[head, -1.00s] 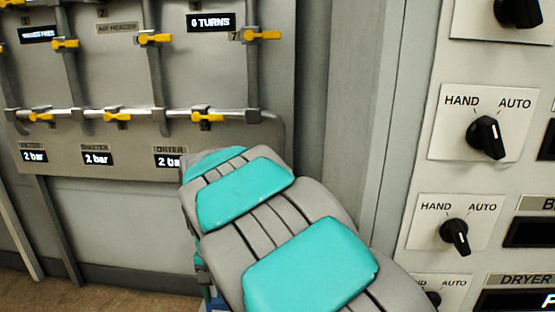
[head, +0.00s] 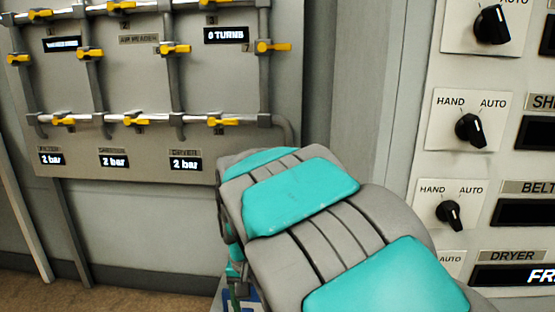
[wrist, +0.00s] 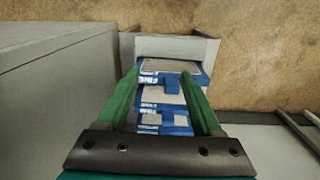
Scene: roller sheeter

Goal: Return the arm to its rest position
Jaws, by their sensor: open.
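My arm, grey with teal pads, reaches up from the lower right of the head view in front of the valve panel (head: 110,175). My gripper (wrist: 165,85) shows in the wrist view as two green fingers on a dark bar, spread apart. Blue-and-grey boxes (wrist: 165,98) appear between and beyond the fingers; I see no contact with them.
Yellow-handled valves (head: 175,48) and pipes cover the panel. To the right is a cabinet with HAND/AUTO knobs (head: 470,130). A grey cabinet wall (wrist: 50,95) stands left in the wrist view. Brown floor (wrist: 265,60) is open at the upper right.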

